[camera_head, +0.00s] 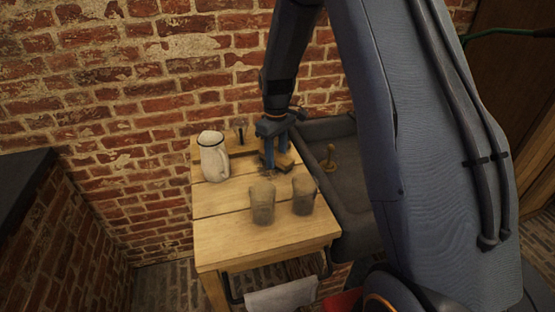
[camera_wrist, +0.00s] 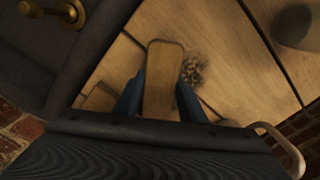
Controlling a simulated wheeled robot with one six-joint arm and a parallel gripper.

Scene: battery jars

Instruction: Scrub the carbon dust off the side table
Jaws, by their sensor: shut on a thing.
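The wooden side table (camera_head: 215,238) stands against the brick wall. My gripper (camera_head: 274,160) is over its back right part, pointing down. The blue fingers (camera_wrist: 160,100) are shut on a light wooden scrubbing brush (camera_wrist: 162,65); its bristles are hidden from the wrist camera. A dark speckled patch of carbon dust (camera_wrist: 194,70) lies on the boards just right of the brush in the wrist view. In the head view, a faint dark smudge shows near the gripper. I cannot tell whether the brush touches the table.
A white jug (camera_head: 213,157) stands left of my gripper. Two cloudy jars (camera_head: 262,202) (camera_head: 303,194) stand in front of it. A dark sink (camera_head: 350,205) with a brass fitting (camera_head: 329,158) adjoins the right side. A cloth (camera_head: 282,295) hangs in front. The table's front left is clear.

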